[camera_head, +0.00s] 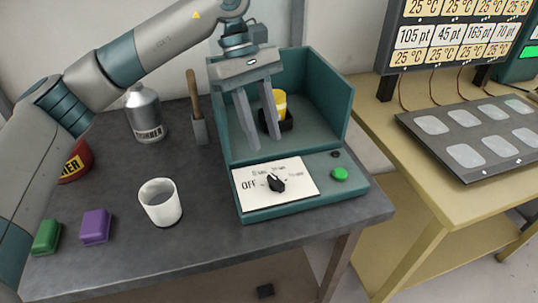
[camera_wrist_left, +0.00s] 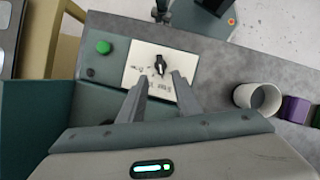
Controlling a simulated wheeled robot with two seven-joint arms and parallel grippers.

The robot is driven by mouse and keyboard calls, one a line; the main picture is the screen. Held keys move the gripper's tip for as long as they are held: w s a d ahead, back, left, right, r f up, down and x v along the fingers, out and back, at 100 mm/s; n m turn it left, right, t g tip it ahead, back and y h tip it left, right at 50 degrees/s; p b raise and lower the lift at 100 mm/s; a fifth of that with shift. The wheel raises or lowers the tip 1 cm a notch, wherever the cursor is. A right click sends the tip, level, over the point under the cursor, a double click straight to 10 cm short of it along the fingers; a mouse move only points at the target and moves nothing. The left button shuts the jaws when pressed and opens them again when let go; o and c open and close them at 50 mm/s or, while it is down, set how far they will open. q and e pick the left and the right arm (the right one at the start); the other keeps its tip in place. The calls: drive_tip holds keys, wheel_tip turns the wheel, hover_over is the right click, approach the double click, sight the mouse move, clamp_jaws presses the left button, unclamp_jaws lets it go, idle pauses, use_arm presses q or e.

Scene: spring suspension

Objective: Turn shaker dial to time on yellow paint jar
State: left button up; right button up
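The teal shaker (camera_head: 340,95) stands on the dark table. Its black dial (camera_head: 276,183) sits on a white label plate (camera_head: 303,178); OFF is readable at the left, while the other markings are too small. The dial's pointer looks turned up and left of the knob. The yellow paint jar (camera_head: 279,100) stands in a black holder inside the shaker, partly behind a finger; no time is readable on it. My left gripper (camera_head: 264,144) is open and empty, its fingers above the shaker. In the left wrist view the dial (camera_wrist_left: 161,66) lies just beyond the fingertips (camera_wrist_left: 160,79). My right gripper is not in view.
A green button (camera_head: 340,174) is right of the dial. A white cup (camera_head: 160,203), purple block (camera_head: 96,226) and green block (camera_head: 47,237) are at the left; a metal thinner bottle (camera_head: 145,112) stands behind. A yellow table (camera_head: 430,195) with a dark tray (camera_head: 475,140) is at the right.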

use_arm(q)
drive_tip(key=v, duration=0.8)
drive_tip(key=shift+b, duration=0.35)
drive_tip(key=shift+f, duration=0.15)
